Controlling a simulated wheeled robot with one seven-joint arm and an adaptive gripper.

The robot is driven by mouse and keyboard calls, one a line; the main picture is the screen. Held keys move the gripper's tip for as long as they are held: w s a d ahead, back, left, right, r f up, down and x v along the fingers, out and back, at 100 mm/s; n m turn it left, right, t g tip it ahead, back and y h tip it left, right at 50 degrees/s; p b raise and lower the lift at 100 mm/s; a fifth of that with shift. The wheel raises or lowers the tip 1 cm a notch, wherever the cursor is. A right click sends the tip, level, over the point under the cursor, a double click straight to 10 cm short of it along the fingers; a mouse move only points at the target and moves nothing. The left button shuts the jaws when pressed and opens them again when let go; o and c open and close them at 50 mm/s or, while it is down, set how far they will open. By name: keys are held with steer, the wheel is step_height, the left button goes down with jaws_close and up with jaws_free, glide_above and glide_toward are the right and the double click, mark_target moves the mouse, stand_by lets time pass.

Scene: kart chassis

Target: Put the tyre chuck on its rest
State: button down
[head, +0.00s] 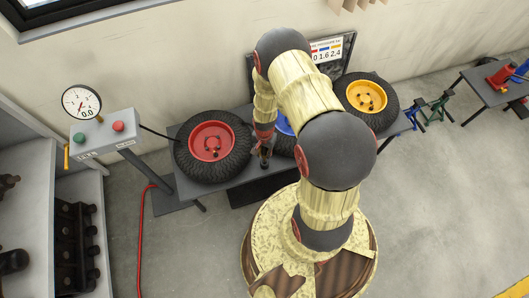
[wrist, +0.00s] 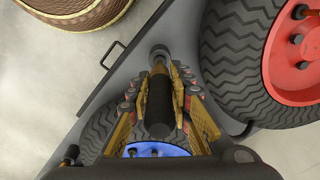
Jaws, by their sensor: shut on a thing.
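My gripper (head: 264,151) is between the red-hubbed wheel and the blue-hubbed wheel, above the dark bench. In the wrist view my gripper (wrist: 158,78) is shut on a dark, cylindrical thing, which looks like the tyre chuck (wrist: 158,105). It lies lengthwise between the fingers, with a round grey end (wrist: 159,52) beyond the fingertips. A gauge post (head: 103,133) stands at the left with a dial, and a black hose (head: 158,133) runs from it behind the red-hubbed wheel. A yellow part (head: 66,157) hangs on its left side; I cannot tell whether this is the rest.
The red-hubbed wheel (head: 212,146) is left of my gripper, the blue-hubbed wheel (head: 284,124) beside it, the yellow-hubbed wheel (head: 366,97) to the right. A red hose (head: 141,230) runs down to the floor. A shelf (head: 35,215) stands at far left.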

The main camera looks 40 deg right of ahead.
steer(key=shift+f, duration=0.15)
stand_by(0.3)
steer(key=shift+f+b, duration=1.4)
steer(key=shift+f, duration=0.35)
steer(key=shift+f+b, duration=0.4)
steer(key=shift+f, duration=0.15)
steer(key=c, duration=1.5)
jaws_free()
steer(key=shift+c, duration=0.2)
steer(key=shift+r, duration=0.15)
step_height(320, 180, up, 12)
steer(key=shift+f, duration=0.1)
